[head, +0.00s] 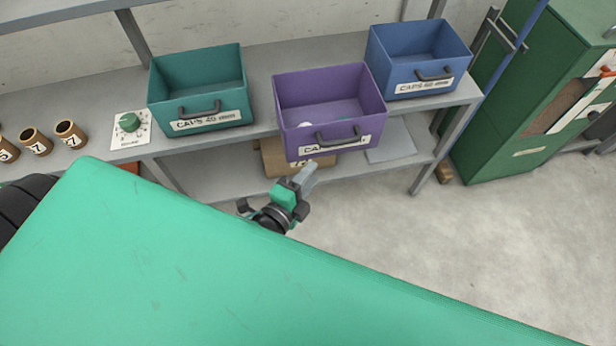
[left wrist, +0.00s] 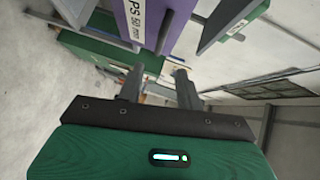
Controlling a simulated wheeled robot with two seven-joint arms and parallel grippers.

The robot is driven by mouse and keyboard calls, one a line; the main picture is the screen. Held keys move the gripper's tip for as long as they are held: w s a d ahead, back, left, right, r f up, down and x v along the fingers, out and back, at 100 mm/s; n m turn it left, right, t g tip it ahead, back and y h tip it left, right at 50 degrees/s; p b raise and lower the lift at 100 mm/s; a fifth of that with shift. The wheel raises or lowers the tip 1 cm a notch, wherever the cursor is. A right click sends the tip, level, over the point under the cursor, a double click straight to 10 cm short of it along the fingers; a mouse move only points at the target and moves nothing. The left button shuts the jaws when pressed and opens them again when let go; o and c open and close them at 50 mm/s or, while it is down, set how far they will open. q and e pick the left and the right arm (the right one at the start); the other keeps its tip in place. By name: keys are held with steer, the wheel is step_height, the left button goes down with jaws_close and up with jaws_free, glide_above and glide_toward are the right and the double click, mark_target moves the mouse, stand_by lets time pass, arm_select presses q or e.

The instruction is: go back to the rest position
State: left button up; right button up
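My left gripper (head: 308,172) is in front of the shelf, just below the handle of the purple bin (head: 329,88) in the head view. In the left wrist view my left gripper (left wrist: 158,80) shows two fingers apart with nothing held between them. The purple bin also shows at the top of that view (left wrist: 178,14), with its label and handle; the fingers look apart from the handle. My right gripper is in neither view. A large green part of my own body hides the lower left of the head view.
A teal bin (head: 200,92) and a blue bin (head: 417,58) stand on the upper shelf beside the purple bin. A cardboard box (head: 283,160) sits on the lower shelf. A green cabinet (head: 520,110) stands right; floor there is clear.

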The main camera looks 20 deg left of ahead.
arm_select(q)
steer(key=s+a+f+n+g+y, duration=0.1)
steer(key=s+a+f+n+g, duration=0.15)
steer(key=f, duration=0.95)
steer(key=s+a+f+n+g+y, duration=0.1)
steer(key=s+a+f+n+g, duration=0.15)
steer(key=f, duration=0.95)
steer(key=s+a+f+n+g, duration=0.1)
steer(key=s+f+n+g, duration=0.2)
steer(key=f, duration=0.9)
steer(key=s+a+f+n+g, duration=0.3)
steer(key=s+f+n, duration=0.1)
steer(key=s+f, duration=0.6)
steer(key=s+a+f+n+g+y, duration=0.1)
steer(key=s+a+f+n+g, duration=0.2)
steer(key=s+f, duration=0.7)
steer(key=s+n+g, duration=0.1)
steer(key=s, duration=0.4)
steer(key=shift+d, duration=0.1)
